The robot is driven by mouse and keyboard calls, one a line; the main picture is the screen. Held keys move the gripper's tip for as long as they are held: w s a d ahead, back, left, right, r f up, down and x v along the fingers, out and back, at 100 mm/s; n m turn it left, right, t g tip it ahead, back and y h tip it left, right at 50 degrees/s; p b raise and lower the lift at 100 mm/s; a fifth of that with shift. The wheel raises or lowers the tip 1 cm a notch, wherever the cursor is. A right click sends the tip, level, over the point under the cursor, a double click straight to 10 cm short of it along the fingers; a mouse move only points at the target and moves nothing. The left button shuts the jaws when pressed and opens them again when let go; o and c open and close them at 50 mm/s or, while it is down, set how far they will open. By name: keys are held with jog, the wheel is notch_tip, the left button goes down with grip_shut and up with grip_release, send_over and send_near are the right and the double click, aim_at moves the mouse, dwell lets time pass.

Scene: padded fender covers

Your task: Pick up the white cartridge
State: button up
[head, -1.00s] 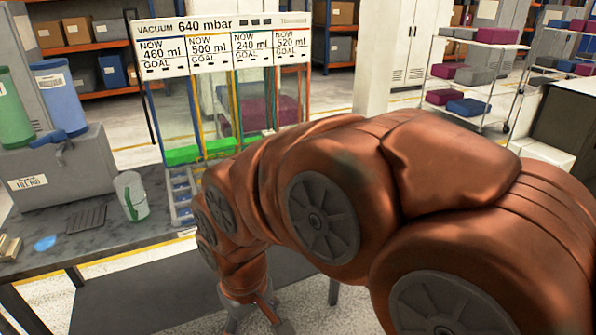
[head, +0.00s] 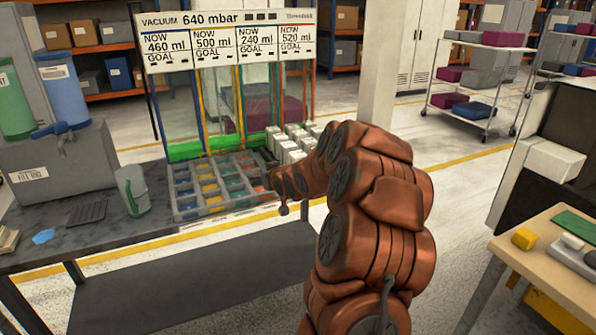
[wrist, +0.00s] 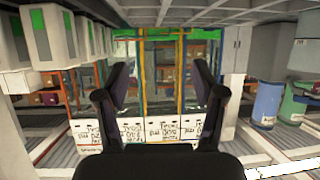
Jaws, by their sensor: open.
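Several white block-shaped cartridges (head: 288,144) stand in a group at the right end of the dark bench, behind my arm. In the wrist view, which looks upside down, white cartridges with green patches (wrist: 50,33) fill the upper left. I cannot tell which single one the task means. My gripper (wrist: 162,85) shows in the wrist view with its two dark fingers spread and nothing between them. The cartridges lie to the left of the fingers there, apart from them. In the head view my gripper's end is small and partly hidden near the tray's right side.
A grey tray with coloured compartments (head: 185,213) sits on the bench, left of my arm. A vacuum display panel (head: 225,42) stands over clear columns behind it. A cup (head: 131,191) and a grey case (head: 62,165) are at left. A wooden table (head: 545,245) is at right.

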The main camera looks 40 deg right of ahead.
jog(key=d+f+t+h, duration=0.1)
jog(key=d+t, duration=0.1)
jog(key=d, duration=0.6)
jog(key=m+t+h+b, duration=0.1)
jog(key=t, duration=0.1)
send_near(298, 156)
jog(key=w+d+f, duration=0.1)
jog(key=w+f, duration=0.1)
jog(key=w, duration=0.2)
jog(key=shift+d+r+p+x, duration=0.15)
jog(key=shift+p+x, duration=0.15)
jog(key=shift+x, duration=0.55)
jog(key=shift+d+r+p+x, duration=0.15)
jog(key=shift+p+x, duration=0.1)
jog(key=shift+x, duration=0.65)
jog(key=shift+d+p+x, duration=0.2)
jog(key=shift+p+x, duration=0.1)
jog(key=shift+x, duration=1.6)
jog(key=shift+f, duration=0.1)
jog(key=c, duration=1)
jog(key=shift+d, duration=0.1)
jog(key=shift+c, duration=0.2)
